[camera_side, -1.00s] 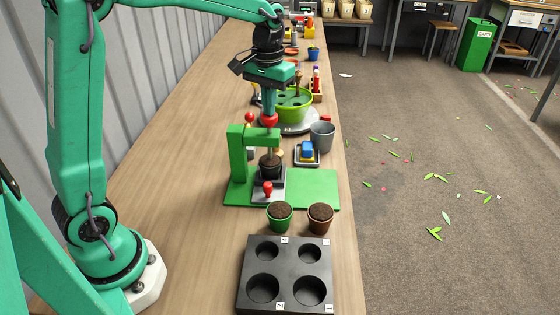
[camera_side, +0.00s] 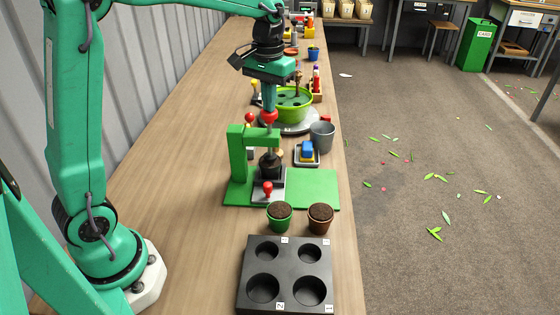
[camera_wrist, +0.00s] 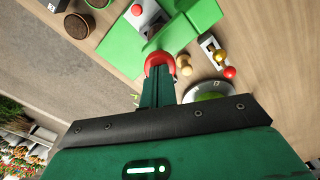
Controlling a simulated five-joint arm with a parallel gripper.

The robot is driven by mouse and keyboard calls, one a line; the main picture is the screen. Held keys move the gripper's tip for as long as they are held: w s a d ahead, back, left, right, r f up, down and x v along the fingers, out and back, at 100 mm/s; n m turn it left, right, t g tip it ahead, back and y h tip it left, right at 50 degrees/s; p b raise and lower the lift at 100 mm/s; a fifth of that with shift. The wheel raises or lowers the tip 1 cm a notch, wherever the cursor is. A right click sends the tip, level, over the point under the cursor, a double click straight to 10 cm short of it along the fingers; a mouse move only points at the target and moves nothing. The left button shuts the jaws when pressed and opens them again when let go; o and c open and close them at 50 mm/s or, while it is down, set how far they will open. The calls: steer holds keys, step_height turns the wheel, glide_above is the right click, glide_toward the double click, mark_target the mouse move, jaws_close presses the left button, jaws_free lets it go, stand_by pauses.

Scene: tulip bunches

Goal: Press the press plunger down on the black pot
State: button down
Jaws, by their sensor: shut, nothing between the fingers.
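The green press (camera_side: 238,155) stands on a green base on the bench. Its plunger has a red knob (camera_side: 269,117) on top, which also shows in the wrist view (camera_wrist: 159,60). The black pot (camera_side: 270,168) stands under the plunger on a grey plate; the plunger's lower end is at the pot's top, and I cannot tell how firmly it bears on the contents. My gripper (camera_side: 269,108) is shut and empty, pointing down with its fingertips at the knob. In the wrist view my fingers (camera_wrist: 158,72) overlap the knob.
A small red knob (camera_side: 267,187) sits in front of the pot.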

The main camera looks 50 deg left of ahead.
steer(key=shift+r, duration=3.1)
steer(key=shift+s+d+r, duration=0.1)
steer(key=shift+s+r, duration=0.1)
steer(key=shift+s, duration=0.25)
steer(key=s+d+f+m+t, duration=0.1)
steer(key=s+d+f+t, duration=0.1)
steer(key=s, duration=0.8)
steer(key=s+d+f+m+t, duration=0.1)
steer(key=s+f+m+t, duration=0.1)
steer(key=s, duration=0.8)
steer(key=shift+d+f+t, duration=0.25)
steer(key=shift+d+t, duration=0.1)
steer(key=shift+t, duration=0.45)
steer(key=shift+s, duration=0.1)
